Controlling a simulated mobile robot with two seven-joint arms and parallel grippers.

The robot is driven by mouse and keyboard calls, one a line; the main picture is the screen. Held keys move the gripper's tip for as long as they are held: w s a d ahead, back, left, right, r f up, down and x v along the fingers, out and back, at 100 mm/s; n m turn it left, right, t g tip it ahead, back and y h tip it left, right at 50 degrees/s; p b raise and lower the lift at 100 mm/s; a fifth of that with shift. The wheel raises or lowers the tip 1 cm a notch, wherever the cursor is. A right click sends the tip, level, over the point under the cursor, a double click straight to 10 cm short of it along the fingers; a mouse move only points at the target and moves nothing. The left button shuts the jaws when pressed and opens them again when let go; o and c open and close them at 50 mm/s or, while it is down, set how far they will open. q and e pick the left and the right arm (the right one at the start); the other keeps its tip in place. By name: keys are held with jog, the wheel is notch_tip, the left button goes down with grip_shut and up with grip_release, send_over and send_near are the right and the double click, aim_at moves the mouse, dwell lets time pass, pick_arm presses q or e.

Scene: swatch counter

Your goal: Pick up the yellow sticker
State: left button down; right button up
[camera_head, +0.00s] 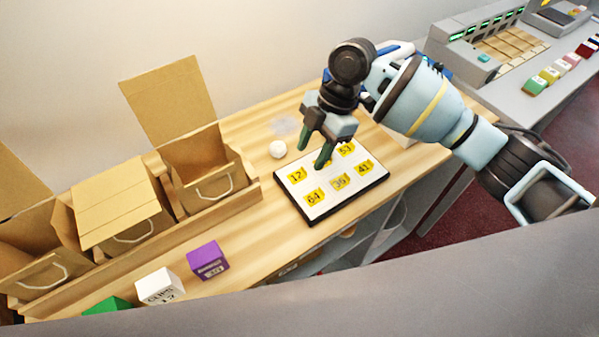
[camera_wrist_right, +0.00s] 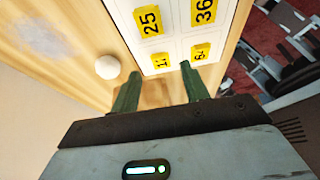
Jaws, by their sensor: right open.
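Several yellow stickers with black numbers lie in two rows on a white, dark-edged board (camera_head: 325,203). The ones I can read in the head view are 12 (camera_head: 296,176), 53 (camera_head: 346,150), 64 (camera_head: 314,197), 36 (camera_head: 340,182) and 41 (camera_head: 364,167). Sticker 25 (camera_wrist_right: 149,21) shows in the right wrist view; my fingers mostly hide it in the head view. My right gripper (camera_head: 312,152) is open, pointing down over the board's far edge. Nothing is between its green fingers. My left gripper is out of view.
A white ball (camera_head: 277,149) sits on the wooden counter beside the board. Open cardboard boxes (camera_head: 195,155) stand along the left. Purple (camera_head: 208,260), white (camera_head: 159,287) and green (camera_head: 108,306) blocks lie at the front. A grey machine (camera_head: 500,45) stands at the far right.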

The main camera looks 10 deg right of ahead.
aim_at(302, 173)
jog(key=shift+x, duration=1.9)
jog(key=shift+w+d, duration=0.1)
jog(key=shift+c, duration=0.4)
jog(key=c, duration=0.8)
